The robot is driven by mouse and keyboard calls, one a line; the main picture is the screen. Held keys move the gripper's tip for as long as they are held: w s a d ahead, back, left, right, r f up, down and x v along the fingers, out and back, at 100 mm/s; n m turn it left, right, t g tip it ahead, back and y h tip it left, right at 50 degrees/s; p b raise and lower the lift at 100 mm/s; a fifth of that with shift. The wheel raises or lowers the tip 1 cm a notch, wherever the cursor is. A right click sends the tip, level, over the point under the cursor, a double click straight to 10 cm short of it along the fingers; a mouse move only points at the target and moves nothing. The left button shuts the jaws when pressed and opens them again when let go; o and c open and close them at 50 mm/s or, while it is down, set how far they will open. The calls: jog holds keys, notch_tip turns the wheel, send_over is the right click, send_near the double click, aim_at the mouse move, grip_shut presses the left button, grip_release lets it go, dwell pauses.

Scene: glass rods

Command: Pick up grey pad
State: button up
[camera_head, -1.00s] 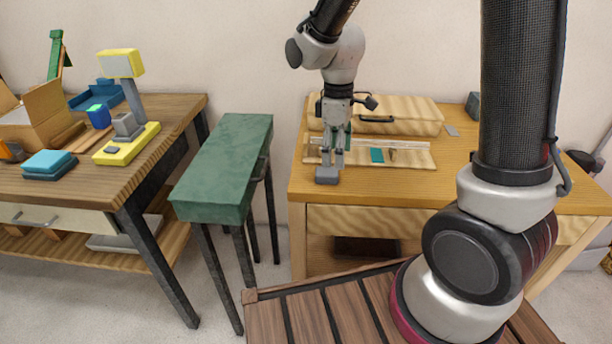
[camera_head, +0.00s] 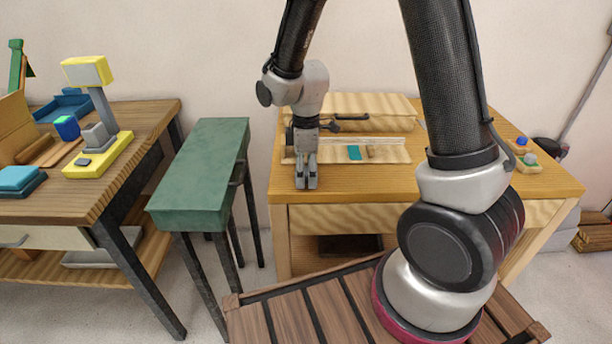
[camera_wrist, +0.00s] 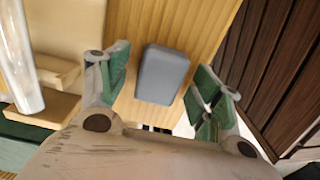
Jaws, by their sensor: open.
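The grey pad (camera_wrist: 163,75) is a small rounded block on the wooden table (camera_head: 440,192). In the wrist view it lies between the two green-lined fingers of my gripper (camera_wrist: 161,88), with a visible gap to each side. In the head view my gripper (camera_head: 306,186) points straight down at the table's front left part, with its fingertips low at the tabletop. There the fingers hide most or all of the pad. My gripper is open and holds nothing. I cannot tell how far the fingertips reach down beside the pad.
Behind the gripper lies a pale board with a clear rod (camera_head: 362,141) and a teal piece (camera_head: 354,153). A wooden case (camera_head: 375,104) stands at the back. A green narrow table (camera_head: 195,175) is to the left. Small coloured items (camera_head: 525,155) sit at the right.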

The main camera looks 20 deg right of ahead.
aim_at(306, 171)
jog(key=c, duration=1)
jog(key=shift+r, duration=0.1)
notch_tip(306, 171, up, 10)
jog(key=shift+f, duration=0.1)
